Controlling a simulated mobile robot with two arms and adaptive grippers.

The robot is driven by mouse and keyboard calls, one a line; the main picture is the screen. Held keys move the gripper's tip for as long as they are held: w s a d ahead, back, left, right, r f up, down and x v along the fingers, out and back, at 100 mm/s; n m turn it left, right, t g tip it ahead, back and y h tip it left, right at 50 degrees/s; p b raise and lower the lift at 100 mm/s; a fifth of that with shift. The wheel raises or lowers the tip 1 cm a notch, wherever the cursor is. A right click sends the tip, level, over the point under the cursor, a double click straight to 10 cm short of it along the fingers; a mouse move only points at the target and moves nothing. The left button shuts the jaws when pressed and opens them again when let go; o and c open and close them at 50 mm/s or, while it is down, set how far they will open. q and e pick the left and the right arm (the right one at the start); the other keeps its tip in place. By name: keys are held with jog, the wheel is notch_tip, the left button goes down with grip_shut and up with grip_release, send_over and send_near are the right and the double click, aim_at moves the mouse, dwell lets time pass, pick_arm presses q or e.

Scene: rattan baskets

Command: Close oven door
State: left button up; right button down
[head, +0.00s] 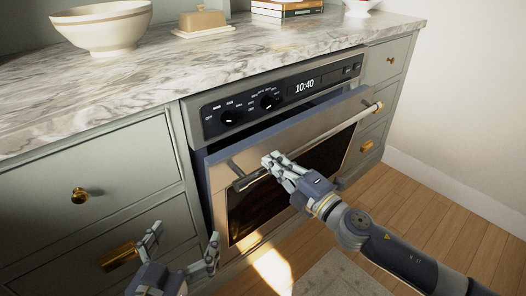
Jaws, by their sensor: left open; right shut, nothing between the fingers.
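The oven (278,94) is built in below the counter, with its dark control panel and a clock reading 10:40. Its steel-framed door (222,177) with a dark window stands slightly ajar, leaning out at the top with a dark gap under the panel. A bar handle (356,118) runs along the door's upper part. My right gripper (270,162) is shut and empty, in front of the door's upper left half at the handle; I cannot tell whether it touches. It hides part of the handle. My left gripper (185,248) is open and empty, low in front of the left cabinet.
Green cabinets with brass knobs (80,195) and a brass pull (120,257) flank the oven. The marble counter (150,90) holds a cream bowl (104,27), a butter dish (203,22) and books (287,8). Wooden floor (430,225) is open at right; a rug (340,278) lies in front.

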aim_at(255, 145)
jog(key=x, duration=0.3)
jog(key=shift+w+a, duration=0.2)
jog(key=shift+w, duration=0.05)
pick_arm(q)
jog(key=shift+w+d+r+t, duration=0.1)
jog(key=shift+r+t, duration=0.25)
jog(key=shift+r, duration=0.25)
jog(key=shift+w+d+r+t, duration=0.1)
jog(key=shift+r+t, duration=0.25)
jog(key=shift+r, duration=0.2)
pick_arm(e)
jog(key=shift+w+a+r, duration=0.1)
jog(key=shift+w+a, duration=0.3)
jog(key=shift+w, duration=0.15)
jog(key=shift+a, duration=0.1)
jog(key=x, duration=0.3)
jog(key=shift+w+a+r+p, duration=0.1)
jog(key=shift+w+a+p, duration=0.1)
jog(key=shift+w+p, duration=0.15)
pick_arm(q)
jog(key=f+g, duration=0.1)
jog(key=a+f+g, duration=0.1)
jog(key=f, duration=0.1)
jog(key=a+f, duration=0.1)
jog(key=shift+w+f+g+y, duration=0.25)
jog(key=shift+f+g+y, duration=0.05)
jog(key=shift+f+g, duration=0.1)
